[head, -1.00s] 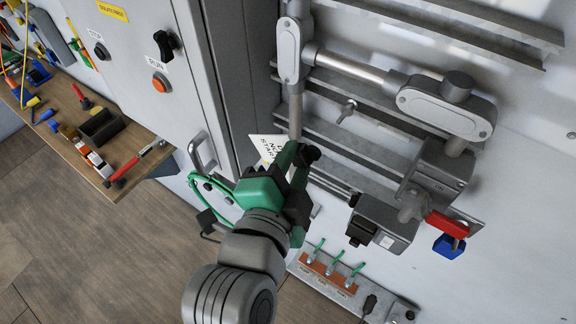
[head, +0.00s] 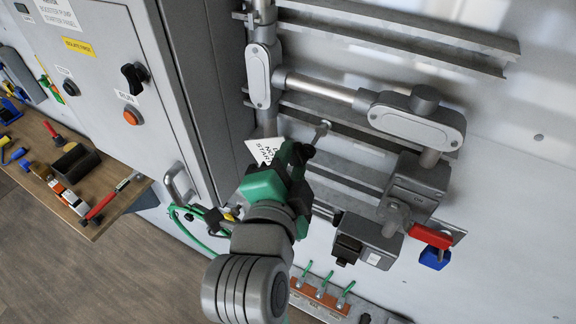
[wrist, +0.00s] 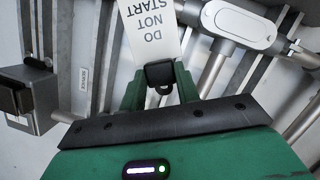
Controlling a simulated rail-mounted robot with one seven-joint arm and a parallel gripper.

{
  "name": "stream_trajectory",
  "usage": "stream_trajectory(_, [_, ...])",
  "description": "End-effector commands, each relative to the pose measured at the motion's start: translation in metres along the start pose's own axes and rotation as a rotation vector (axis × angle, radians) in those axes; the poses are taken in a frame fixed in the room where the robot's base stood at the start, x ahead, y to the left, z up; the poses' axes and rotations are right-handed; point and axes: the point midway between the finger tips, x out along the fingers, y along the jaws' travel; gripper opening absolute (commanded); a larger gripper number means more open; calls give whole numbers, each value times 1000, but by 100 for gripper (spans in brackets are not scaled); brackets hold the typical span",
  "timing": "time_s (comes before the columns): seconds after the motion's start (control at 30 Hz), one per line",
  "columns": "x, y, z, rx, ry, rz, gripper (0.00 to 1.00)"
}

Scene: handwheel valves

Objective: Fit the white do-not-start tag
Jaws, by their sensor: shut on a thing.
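My gripper (head: 288,157) is shut on the white tag (head: 262,150). The tag's black lettering reads "DO NOT START" in the wrist view (wrist: 150,28), where it extends away from the fingers (wrist: 160,85). A dark block sits between the fingers at the tag's near end. In the head view my gripper hides part of the tag. A small metal peg (head: 321,131) sticks out from the wall rails just right of the gripper in the picture; I cannot tell how far apart they are in depth.
A grey cabinet (head: 120,70) with a black rotary switch (head: 134,77) stands left. Grey conduit (head: 318,87) and a switch box (head: 415,185) with a red lever (head: 430,237) and blue padlock (head: 435,257) are right. A tool shelf (head: 105,215) is lower left.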

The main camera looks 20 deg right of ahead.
Motion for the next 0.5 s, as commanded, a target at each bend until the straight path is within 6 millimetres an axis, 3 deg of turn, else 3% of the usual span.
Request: stream_trajectory(0.5, [3,0,-1,0,0,1,8])
